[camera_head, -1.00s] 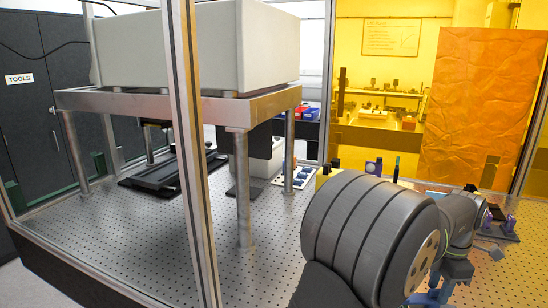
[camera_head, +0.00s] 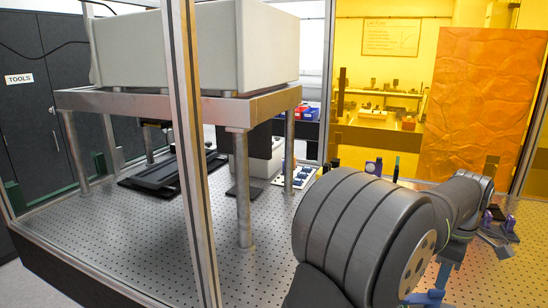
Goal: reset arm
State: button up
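My arm (camera_head: 360,232) fills the lower right of the head view. Its large ribbed dark grey joint is nearest the camera. Behind it, a slimmer grey link (camera_head: 468,198) reaches to the right over the perforated table, with blue parts showing lower down.
The perforated optical table (camera_head: 270,262) has free room left of my arm. A metal frame (camera_head: 240,112) on posts carries a large beige box (camera_head: 200,45). An enclosure upright (camera_head: 190,150) stands in front. Small purple-and-grey parts (camera_head: 508,224) sit at the right.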

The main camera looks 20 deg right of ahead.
notch_tip(320, 180, up, 8)
jog(key=shift+f, duration=0.15)
dwell(0.3)
jog(key=o, duration=0.3)
jog(key=shift+w+a, duration=0.1)
jog(key=o, duration=1.1)
jog(key=shift+n, duration=0.9)
jog(key=w+a+r, duration=0.1)
jog(key=w+a, duration=0.1)
jog(key=w+a+r, duration=0.2)
jog(key=a, duration=0.1)
jog(key=w+a+r, duration=0.2)
jog(key=shift+a, duration=0.3)
jog(key=shift+o, duration=0.3)
jog(key=w+a+r+n, duration=0.1)
jog(key=w+a+r, duration=0.3)
jog(key=a, duration=0.5)
jog(key=shift+n, duration=0.4)
notch_tip(320, 180, down, 10)
jog(key=shift+a+r, duration=0.1)
jog(key=shift+r, duration=0.05)
notch_tip(320, 180, up, 10)
